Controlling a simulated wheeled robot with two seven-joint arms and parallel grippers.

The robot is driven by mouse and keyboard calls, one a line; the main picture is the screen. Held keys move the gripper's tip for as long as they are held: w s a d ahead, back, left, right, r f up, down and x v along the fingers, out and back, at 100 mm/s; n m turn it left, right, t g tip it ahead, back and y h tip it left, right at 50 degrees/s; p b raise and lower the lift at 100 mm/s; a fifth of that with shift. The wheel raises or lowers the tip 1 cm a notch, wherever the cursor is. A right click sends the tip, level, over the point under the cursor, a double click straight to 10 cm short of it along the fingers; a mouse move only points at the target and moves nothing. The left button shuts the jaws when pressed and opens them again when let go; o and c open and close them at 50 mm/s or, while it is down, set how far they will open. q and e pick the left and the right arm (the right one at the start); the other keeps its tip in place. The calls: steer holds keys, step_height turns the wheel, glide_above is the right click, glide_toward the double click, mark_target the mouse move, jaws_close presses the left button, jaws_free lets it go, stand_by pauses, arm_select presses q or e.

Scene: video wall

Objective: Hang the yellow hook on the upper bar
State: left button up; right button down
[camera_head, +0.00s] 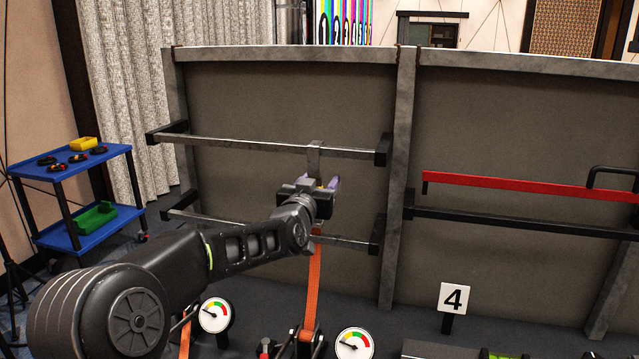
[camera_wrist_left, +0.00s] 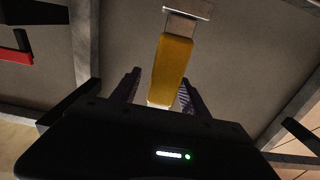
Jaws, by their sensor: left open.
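The yellow hook (camera_wrist_left: 172,68) has a yellow body and a flat grey metal end (camera_head: 314,157). In the head view the metal end overlaps the upper bar (camera_head: 240,143) and appears to be over it; the exact contact is hard to see. Most of the yellow body is hidden behind my left gripper (camera_head: 322,183). In the left wrist view the fingers of my left gripper (camera_wrist_left: 159,84) are open, one on each side of the yellow body. An orange strap (camera_head: 314,275) hangs below the gripper. My right gripper is not in view.
A lower bar (camera_head: 350,243) crosses the same panel. A red bar (camera_head: 520,187) and a black bar (camera_head: 520,221) cross the right panel. Gauges (camera_head: 214,315) and a number 4 sign (camera_head: 453,298) stand in front. A blue cart (camera_head: 75,168) stands at the left.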

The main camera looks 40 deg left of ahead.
arm_select(q)
steer(key=shift+s+f, duration=0.1)
steer(key=shift+s, duration=0.05)
steer(key=shift+s+d, duration=0.15)
steer(key=shift+s, duration=0.15)
steer(key=b+v, duration=0.2)
steer(key=v, duration=0.5)
